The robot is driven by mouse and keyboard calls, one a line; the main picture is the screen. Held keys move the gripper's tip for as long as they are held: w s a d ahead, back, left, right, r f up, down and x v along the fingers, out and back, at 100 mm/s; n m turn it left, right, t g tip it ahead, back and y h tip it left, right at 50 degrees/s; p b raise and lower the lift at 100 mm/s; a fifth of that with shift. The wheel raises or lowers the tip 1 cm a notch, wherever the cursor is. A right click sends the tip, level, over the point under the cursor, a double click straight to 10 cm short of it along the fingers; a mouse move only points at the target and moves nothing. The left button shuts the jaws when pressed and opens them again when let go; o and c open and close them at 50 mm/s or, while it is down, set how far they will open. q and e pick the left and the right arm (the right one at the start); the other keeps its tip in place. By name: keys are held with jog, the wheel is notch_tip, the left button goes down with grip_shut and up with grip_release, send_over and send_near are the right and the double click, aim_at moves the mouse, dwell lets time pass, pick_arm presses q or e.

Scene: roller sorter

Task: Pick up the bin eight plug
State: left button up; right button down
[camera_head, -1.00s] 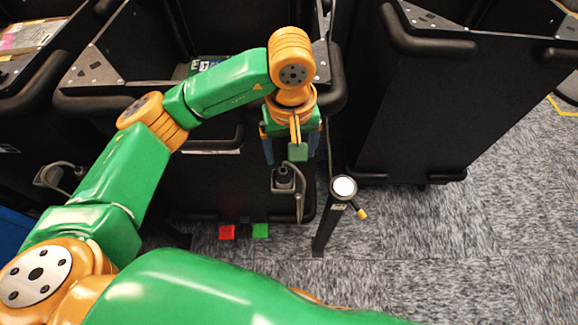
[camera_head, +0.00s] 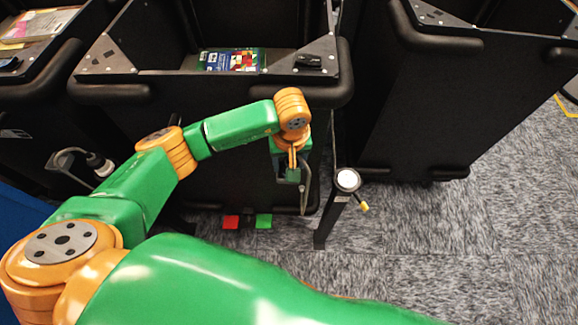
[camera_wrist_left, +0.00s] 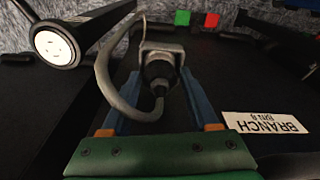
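The bin eight plug (camera_wrist_left: 160,68) is a dark round plug in a grey socket mount on the black bin front, with a grey cable looping to its left in the left wrist view. A white label (camera_wrist_left: 265,123) reading BRANCH BIN 8 is beside it. My left gripper (camera_wrist_left: 160,82) has its two blue fingers apart, one on each side of the plug, with a narrow gap visible. In the head view my left gripper (camera_head: 290,178) is in front of the bin and hides most of the plug. My right gripper is not in view.
A black post with a white round top (camera_head: 347,179) stands just right of the gripper. Red (camera_head: 231,222) and green (camera_head: 264,221) squares are low by the bin. Another plug (camera_head: 100,164) is on the left bin. Carpet is clear at right.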

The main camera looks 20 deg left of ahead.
aim_at(288, 163)
pick_arm(q)
grip_shut()
jog(key=shift+r, duration=0.1)
jog(key=shift+r, duration=0.35)
jog(key=r, duration=0.3)
jog(key=shift+s, duration=0.25)
jog(key=s+r+p, duration=0.1)
jog(key=s+r, duration=0.8)
jog(key=s, duration=0.4)
jog(key=shift+s+d, duration=0.25)
jog(key=shift+d, duration=0.1)
